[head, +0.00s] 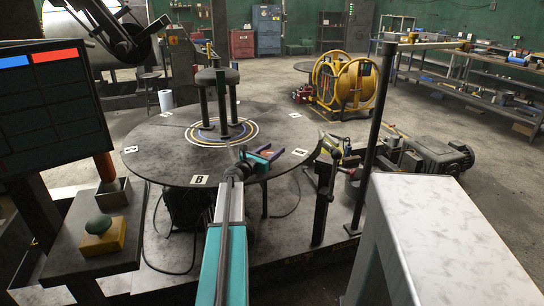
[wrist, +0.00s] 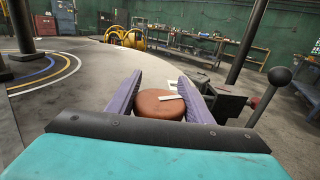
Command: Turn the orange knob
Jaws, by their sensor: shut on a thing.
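The orange knob (wrist: 158,105) is a round, brown-orange disc with a white mark on its top. In the wrist view it sits between the two purple fingers of my gripper (wrist: 153,100), which are shut on its sides. In the head view my teal gripper (head: 287,154) is at the right front edge of the round table.
The dark round table (head: 160,135) carries a stool-like fixture (head: 218,95) at its centre. A dark post (head: 375,130) and a pale cabinet (head: 440,235) stand on the right. A screen (head: 50,110) stands on the left. A yellow reel (head: 350,82) is behind.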

